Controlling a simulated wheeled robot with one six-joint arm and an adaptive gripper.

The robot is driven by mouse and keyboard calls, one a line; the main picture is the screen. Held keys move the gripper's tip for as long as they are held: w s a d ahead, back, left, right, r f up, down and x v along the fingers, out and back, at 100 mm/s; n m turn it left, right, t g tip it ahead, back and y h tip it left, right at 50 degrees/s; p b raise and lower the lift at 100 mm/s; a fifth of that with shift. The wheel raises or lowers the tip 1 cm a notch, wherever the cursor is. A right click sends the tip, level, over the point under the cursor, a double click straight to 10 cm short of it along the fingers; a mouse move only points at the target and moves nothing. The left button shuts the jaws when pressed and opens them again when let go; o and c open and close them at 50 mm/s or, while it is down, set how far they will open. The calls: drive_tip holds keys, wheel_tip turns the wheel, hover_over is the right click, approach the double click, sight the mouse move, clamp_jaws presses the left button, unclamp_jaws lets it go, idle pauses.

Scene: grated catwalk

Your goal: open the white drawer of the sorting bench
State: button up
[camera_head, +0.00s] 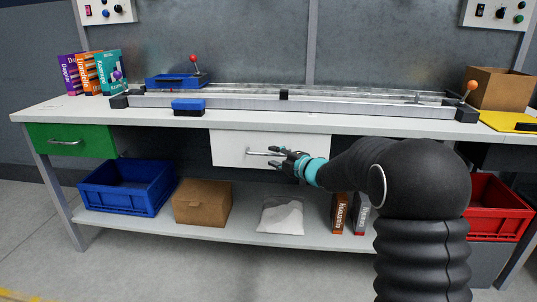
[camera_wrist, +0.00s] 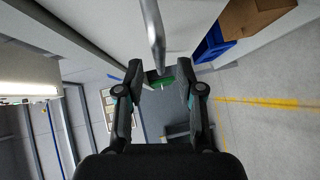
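The white drawer (camera_head: 228,147) is under the middle of the sorting bench (camera_head: 150,118), and its front looks flush with the frame. Its metal bar handle (camera_head: 262,152) lies level across the front. My gripper (camera_head: 279,156) is in front of the drawer at the handle's right end. In the wrist view the handle (camera_wrist: 152,28) comes down from the top edge, and its end shows between the fingertips of my gripper (camera_wrist: 160,72). The fingers are apart with a gap around the bar. I cannot tell whether either finger touches it.
A green drawer (camera_head: 72,141) is at the left. The lower shelf (camera_head: 170,225) holds a blue crate (camera_head: 125,190), a cardboard box (camera_head: 202,203), a white bag (camera_head: 281,215) and small boxes (camera_head: 339,213). A red crate (camera_head: 497,208) is at the right.

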sight(270, 155)
drive_tip(key=shift+x, duration=1.9)
drive_tip(key=shift+c, duration=0.2)
clamp_jaws()
